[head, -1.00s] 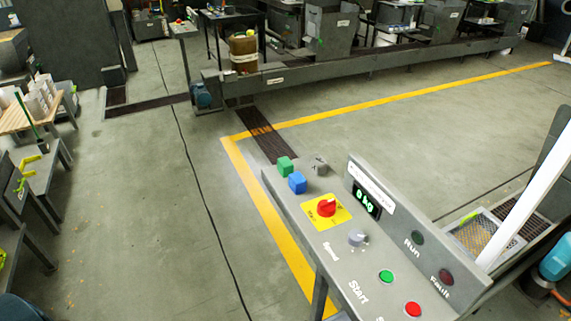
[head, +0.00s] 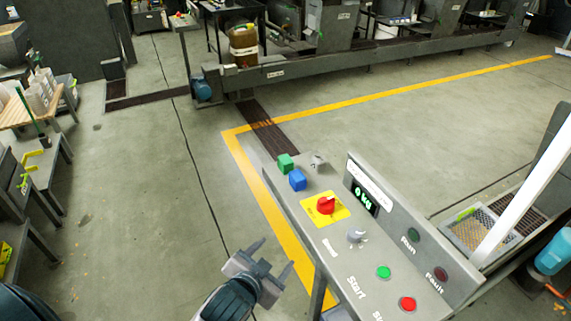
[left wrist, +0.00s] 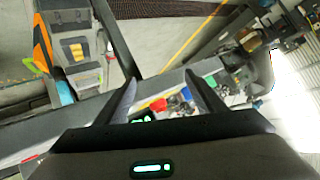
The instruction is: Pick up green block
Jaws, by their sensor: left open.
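The green block (head: 286,164) sits at the far end of the grey control panel's flat top, in the head view. A blue block (head: 297,180) stands just nearer, close beside it. My left gripper (head: 273,256) is in the lower middle of the head view, left of the panel, with its fingers apart and nothing between them. It is well short of the green block. In the left wrist view, the two open fingers (left wrist: 160,85) point toward the panel; small green (left wrist: 211,80) and blue (left wrist: 187,94) patches near the right finger look like the blocks. My right gripper is not in view.
The panel top also carries a grey part (head: 319,161), a red knob on a yellow plate (head: 326,205), a grey dial (head: 356,236), and green (head: 384,272) and red (head: 407,303) buttons. An upright display panel (head: 364,197) borders its right side. The floor left of it is clear.

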